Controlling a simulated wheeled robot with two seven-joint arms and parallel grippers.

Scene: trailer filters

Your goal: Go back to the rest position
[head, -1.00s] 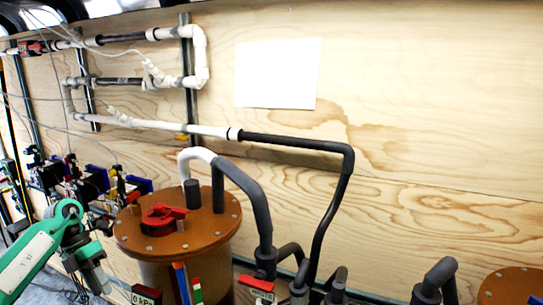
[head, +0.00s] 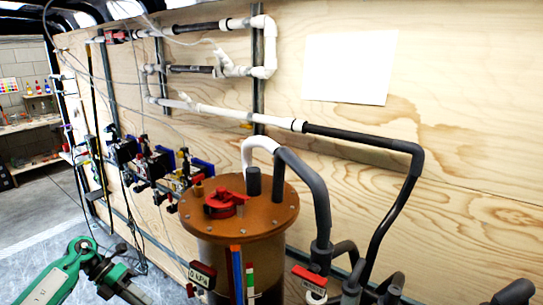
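My green and grey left arm (head: 62,268) reaches in at the lower left. Its wrist end runs off the bottom edge, so the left gripper's fingers do not show. My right arm and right gripper are outside the view. The nearest equipment is a brown filter vessel (head: 240,208) with a red handle (head: 225,203) on its lid. It stands to the right of my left arm, with a visible gap between them.
White and black pipes (head: 225,113) run along the plywood wall (head: 470,110). A small 0 kPa display (head: 202,275) sits at the vessel's front. Several valves (head: 150,165) line the wall. Open floor (head: 45,215) lies at left, with shelves (head: 30,125) beyond.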

